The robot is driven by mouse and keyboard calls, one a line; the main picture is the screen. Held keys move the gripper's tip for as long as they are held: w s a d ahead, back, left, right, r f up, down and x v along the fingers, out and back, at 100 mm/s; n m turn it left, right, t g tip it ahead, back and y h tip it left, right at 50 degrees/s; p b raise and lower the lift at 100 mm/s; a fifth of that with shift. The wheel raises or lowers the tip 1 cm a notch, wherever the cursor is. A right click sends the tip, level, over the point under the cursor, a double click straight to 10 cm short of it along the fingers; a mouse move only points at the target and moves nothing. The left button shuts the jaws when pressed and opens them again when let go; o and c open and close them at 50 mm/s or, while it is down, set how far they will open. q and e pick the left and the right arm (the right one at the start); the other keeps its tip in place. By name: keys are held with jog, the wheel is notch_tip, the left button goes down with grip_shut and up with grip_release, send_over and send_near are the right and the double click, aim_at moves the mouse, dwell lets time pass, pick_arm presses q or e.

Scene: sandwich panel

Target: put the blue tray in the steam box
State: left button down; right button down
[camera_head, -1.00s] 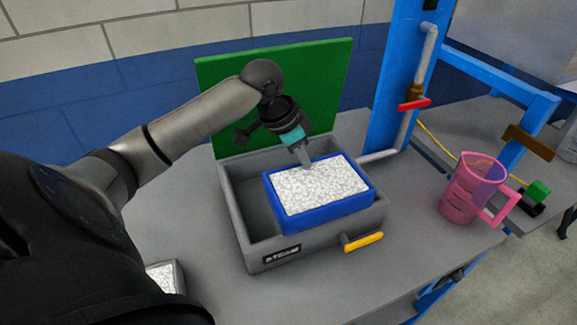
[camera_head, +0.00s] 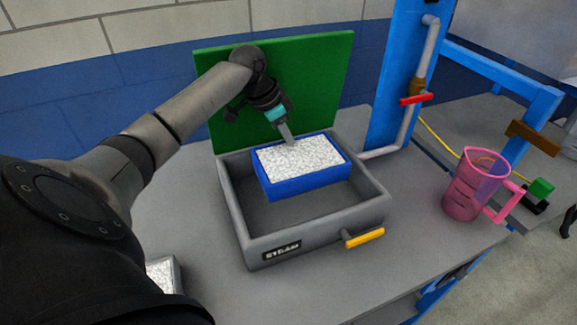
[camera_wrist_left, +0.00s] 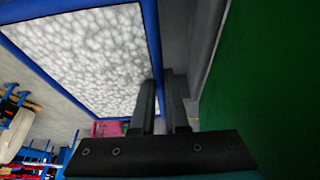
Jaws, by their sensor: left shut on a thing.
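The blue tray (camera_head: 312,184), filled with white granular material, is over the back part of the grey steam box (camera_head: 318,238). Its front edge is clear of the box's front wall, and I cannot tell whether it touches the floor. My left gripper (camera_head: 291,140) is shut on the tray's far rim. In the left wrist view the fingers (camera_wrist_left: 160,115) close on the blue rim (camera_wrist_left: 152,40) beside the white filling. The steam box's green lid (camera_head: 320,85) stands open behind it. My right gripper is not in view.
A yellow handle (camera_head: 364,239) sticks out at the box's front right. A pink pitcher (camera_head: 468,190) stands to the right. A blue post (camera_head: 393,85) with a pipe and red valve handle (camera_head: 416,99) rises behind right. Another white-filled container (camera_head: 162,274) is at lower left.

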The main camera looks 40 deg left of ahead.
aim_at(286, 156)
pick_arm(q)
notch_tip(286, 156, down, 7)
jog(key=shift+r+b, duration=0.1)
jog(key=shift+b, duration=0.75)
notch_tip(286, 156, down, 2)
jog(key=shift+w+f+b, duration=0.1)
jog(key=shift+f+b, duration=0.15)
jog(key=shift+b, duration=0.2)
jog(key=shift+a+f, duration=0.1)
jog(key=shift+a, duration=0.05)
jog(key=shift+f, duration=0.1)
jog(key=c, duration=0.9)
grip_release()
